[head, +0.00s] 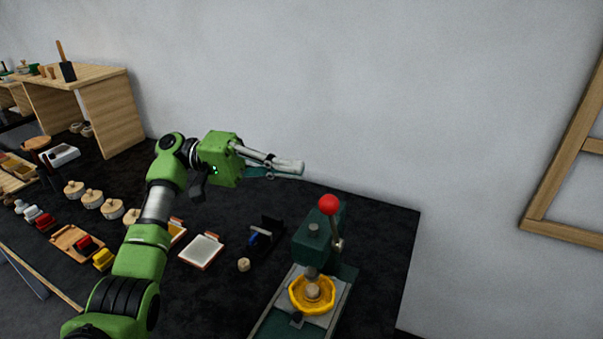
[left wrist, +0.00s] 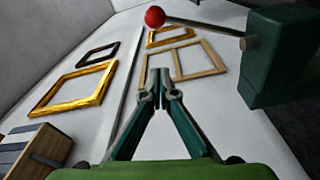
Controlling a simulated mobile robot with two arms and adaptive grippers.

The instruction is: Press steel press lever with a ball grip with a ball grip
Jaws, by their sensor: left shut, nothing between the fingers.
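The press lever is a steel rod (head: 337,229) with a red ball grip (head: 329,204) at its upper end, on a dark green press (head: 315,243). The ball stands up above the press head. In the left wrist view the red ball (left wrist: 154,17) and rod (left wrist: 205,27) show at the top, with the green press head (left wrist: 280,62) at the right. My left gripper (head: 301,167) is shut and empty, above and to the left of the ball in the head view, apart from it. Its closed fingertips (left wrist: 160,76) point below the ball in the wrist view. My right gripper is out of view.
A yellow octagonal piece (head: 297,303) sits under the press ram. A white-topped pad (head: 202,250) and a small wooden knob (head: 244,265) lie left of the press on the dark table (head: 385,255). A pale wall stands behind.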

